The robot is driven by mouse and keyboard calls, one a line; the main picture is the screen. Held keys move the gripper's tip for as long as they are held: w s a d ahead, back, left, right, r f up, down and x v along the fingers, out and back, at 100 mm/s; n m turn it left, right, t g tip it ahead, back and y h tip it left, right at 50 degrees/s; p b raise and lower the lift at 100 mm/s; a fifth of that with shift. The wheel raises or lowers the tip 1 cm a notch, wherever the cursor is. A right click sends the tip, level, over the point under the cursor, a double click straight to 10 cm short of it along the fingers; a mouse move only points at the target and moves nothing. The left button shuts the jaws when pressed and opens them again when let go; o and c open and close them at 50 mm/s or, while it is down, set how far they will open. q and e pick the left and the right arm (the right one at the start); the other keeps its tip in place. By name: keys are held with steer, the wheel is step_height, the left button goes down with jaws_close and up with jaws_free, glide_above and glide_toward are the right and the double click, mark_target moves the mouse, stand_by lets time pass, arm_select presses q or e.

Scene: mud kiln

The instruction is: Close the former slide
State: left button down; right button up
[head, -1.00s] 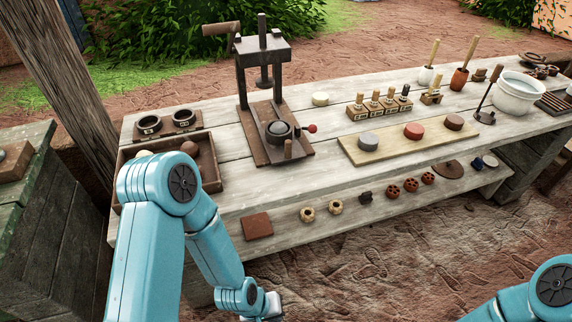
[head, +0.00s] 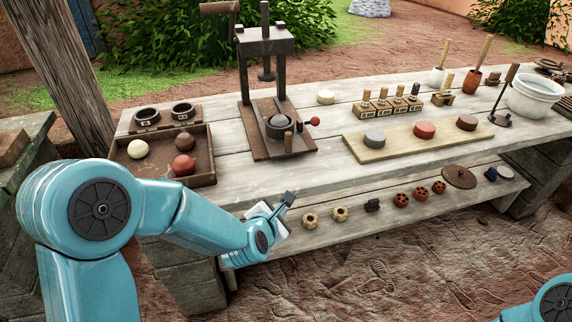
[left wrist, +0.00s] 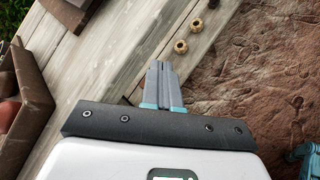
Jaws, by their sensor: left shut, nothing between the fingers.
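The former press (head: 265,48) is a dark metal frame on a brown base (head: 264,147) at the back left of the workbench in the head view. A dark round former (head: 278,126) with a grey rounded top sits on the base under the ram. My left gripper (head: 288,198) is shut and empty, in front of the press near the bench's front edge. It also shows shut in the left wrist view (left wrist: 160,68). My right gripper is out of view.
A tray (head: 213,150) of coloured balls lies left of the press. A board (head: 395,152) with several discs lies to the right, near stamps and a white pot (head: 534,98). Small pieces line the lower shelf (head: 362,222). Bench top right of the press base is partly clear.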

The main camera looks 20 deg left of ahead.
arm_select(q)
step_height(320, 180, up, 8)
steer(key=w+a+n+t+y+b, duration=0.2)
steer(key=w+n+t, duration=0.1)
steer(key=n, duration=0.6)
steer(key=p, duration=0.2)
glide_toward(288, 150)
steer(key=x, duration=0.6)
steer(key=shift+w, duration=0.25)
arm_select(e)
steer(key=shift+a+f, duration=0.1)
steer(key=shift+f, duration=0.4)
